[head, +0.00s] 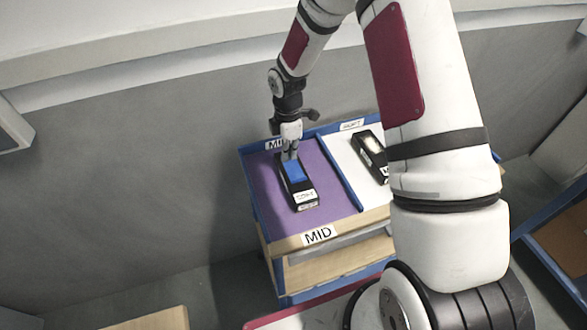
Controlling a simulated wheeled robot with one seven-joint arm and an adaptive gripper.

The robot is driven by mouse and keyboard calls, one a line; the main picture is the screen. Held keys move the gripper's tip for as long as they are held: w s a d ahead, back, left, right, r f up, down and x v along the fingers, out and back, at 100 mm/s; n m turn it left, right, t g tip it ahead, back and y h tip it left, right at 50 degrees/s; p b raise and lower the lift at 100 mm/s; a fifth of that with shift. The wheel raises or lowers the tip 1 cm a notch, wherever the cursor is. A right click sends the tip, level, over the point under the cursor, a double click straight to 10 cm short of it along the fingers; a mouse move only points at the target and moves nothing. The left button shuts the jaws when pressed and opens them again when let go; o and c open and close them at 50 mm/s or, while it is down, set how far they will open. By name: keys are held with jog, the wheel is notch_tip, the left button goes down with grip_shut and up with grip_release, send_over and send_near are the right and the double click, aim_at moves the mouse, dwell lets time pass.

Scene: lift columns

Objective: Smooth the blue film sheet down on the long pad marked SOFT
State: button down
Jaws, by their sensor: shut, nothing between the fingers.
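The blue film sheet (294,170) lies on the upper part of a long black pad (303,196). The pad has a white label at its near end; the lettering is too small to read surely. The pad lies on the purple left half of the tabletop. My gripper (290,154) is shut and empty, pointing down at the far end of the blue sheet. I cannot tell whether the fingertips touch the sheet. The gripper hides part of the sheet's far edge.
The cart (318,235) is marked MID and has blue rims and a divider. Its white right half holds another black pad (371,151) with a pale top, partly behind my arm. Purple surface (267,199) left of the long pad is bare. A grey wall (120,150) stands behind.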

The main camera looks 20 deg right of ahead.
notch_tip(320, 180, up, 8)
jog(key=p, duration=0.1)
dwell(0.7)
dwell(0.7)
notch_tip(320, 180, up, 13)
jog(key=m+t, duration=0.1)
jog(key=m, duration=0.3)
send_over(296, 168)
jog(key=s+r+m+t+h, duration=0.1)
jog(key=s+r+m+t, duration=0.1)
jog(key=s+r+m, duration=0.5)
jog(key=s+r+m+t, duration=0.1)
jog(key=s+r+m, duration=0.1)
jog(key=s, duration=0.3)
jog(key=s+r+m, duration=0.2)
jog(key=s+r, duration=0.1)
jog(key=s, duration=0.3)
jog(key=s+r+m+t+y, duration=0.1)
jog(key=s+r+m, duration=0.1)
jog(key=s, duration=0.4)
jog(key=shift+a+r+m+t+b, duration=0.3)
jog(key=shift+a+r+m+b, duration=0.1)
jog(key=shift+r, duration=0.2)
jog(key=shift+s, duration=0.1)
